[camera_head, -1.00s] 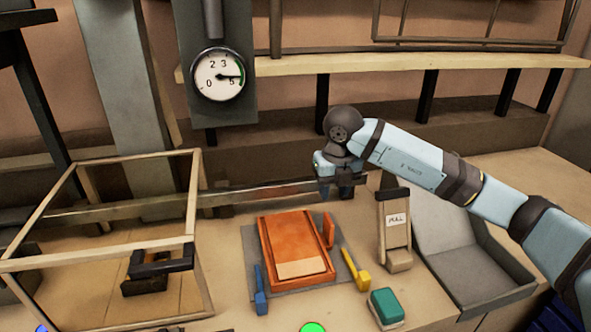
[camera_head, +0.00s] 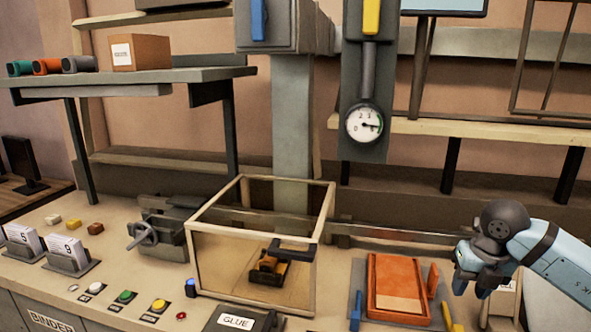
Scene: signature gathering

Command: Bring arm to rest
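My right gripper (camera_head: 470,285) is at the right of the head view, on a light blue arm that comes in from the right. It points down, to the right of an orange tray (camera_head: 372,275) and in front of a wooden holder (camera_head: 503,300). I cannot tell whether its fingers are apart, and nothing shows held in it. My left gripper is not in view.
A wood-framed clear box (camera_head: 318,255) with a black-handled device stands mid-bench. A gauge (camera_head: 364,124) hangs above. A blue tool (camera_head: 355,310) and a yellow tool (camera_head: 446,316) flank the tray. Buttons and a GLUE panel (camera_head: 236,321) line the front edge.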

